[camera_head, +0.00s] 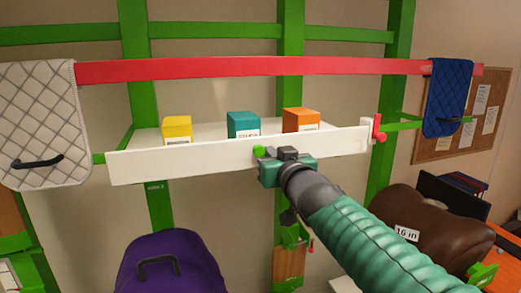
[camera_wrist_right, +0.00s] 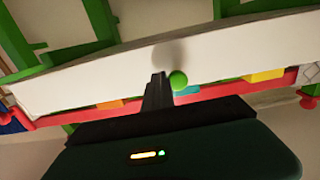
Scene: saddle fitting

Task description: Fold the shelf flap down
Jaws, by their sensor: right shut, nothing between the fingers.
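The white shelf flap (camera_head: 200,159) stands up along the front of the shelf and tilts a little across the picture. It also fills the upper part of the right wrist view (camera_wrist_right: 100,80). A green knob (camera_head: 259,151) sits on it, and shows as a green ball (camera_wrist_right: 178,80) in the wrist view. My right gripper (camera_head: 275,154) is shut and empty, close against the flap right beside the green knob. I cannot tell whether it touches. A red latch (camera_head: 378,129) is at the flap's right end. My left gripper is not in view.
Yellow (camera_head: 177,129), teal (camera_head: 243,124) and orange (camera_head: 300,119) boxes stand on the shelf behind the flap. A red bar (camera_head: 250,68) runs above, with a white pad (camera_head: 45,110) and a blue pad (camera_head: 447,95). A brown saddle (camera_head: 430,225) is at lower right, a purple one (camera_head: 170,265) below.

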